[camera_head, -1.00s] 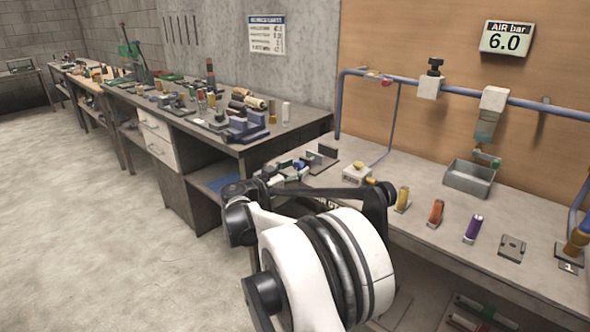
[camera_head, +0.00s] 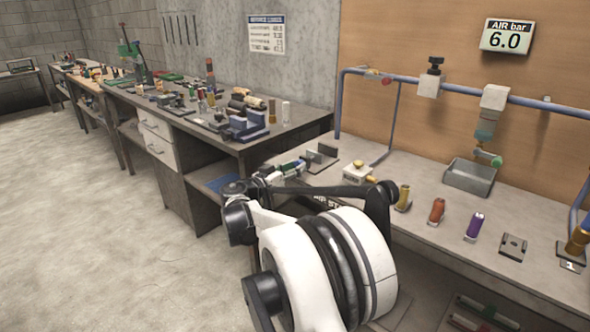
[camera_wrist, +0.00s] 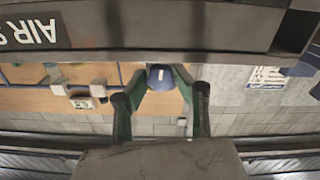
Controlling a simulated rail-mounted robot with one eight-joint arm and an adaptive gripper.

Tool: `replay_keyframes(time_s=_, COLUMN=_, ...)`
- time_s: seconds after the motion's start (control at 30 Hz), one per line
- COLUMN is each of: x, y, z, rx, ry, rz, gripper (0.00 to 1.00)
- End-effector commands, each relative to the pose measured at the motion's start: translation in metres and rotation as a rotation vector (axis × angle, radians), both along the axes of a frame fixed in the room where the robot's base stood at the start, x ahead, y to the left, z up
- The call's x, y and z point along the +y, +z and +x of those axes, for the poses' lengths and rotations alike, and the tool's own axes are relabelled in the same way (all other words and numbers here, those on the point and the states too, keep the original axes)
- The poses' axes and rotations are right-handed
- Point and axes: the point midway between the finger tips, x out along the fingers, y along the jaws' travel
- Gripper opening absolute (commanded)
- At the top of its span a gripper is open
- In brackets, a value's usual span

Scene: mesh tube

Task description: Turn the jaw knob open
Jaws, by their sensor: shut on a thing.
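In the wrist view, a round dark blue knob (camera_wrist: 160,82) with a small white mark on its face sits between the green fingertips of my gripper (camera_wrist: 161,75). The fingers touch it from both sides and are shut on it. Which way the white mark points is too small to tell. In the head view, my white and black arm covers the front of the near bench. My gripper and the blue knob cannot be made out clearly there.
A dark beam labelled AIR (camera_wrist: 160,30) crosses the top of the wrist view, close to my fingers. In the head view, a grey tray (camera_head: 470,177), a yellow piece (camera_head: 404,197), an orange piece (camera_head: 437,210) and a purple piece (camera_head: 475,225) stand on the bench right of my arm.

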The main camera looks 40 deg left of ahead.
Motion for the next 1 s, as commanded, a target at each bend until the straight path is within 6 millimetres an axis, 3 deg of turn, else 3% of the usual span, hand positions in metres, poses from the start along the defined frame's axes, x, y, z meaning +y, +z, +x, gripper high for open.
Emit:
replay_keyframes(time_s=0.43, x=-0.0001, y=-0.0002, z=-0.0001, rx=0.011, ry=0.0, rz=-0.242, gripper=0.0)
replay_keyframes(time_s=1.0, x=-0.0002, y=0.0, z=-0.0002, rx=0.012, ry=0.0, rz=-0.283, gripper=0.0)
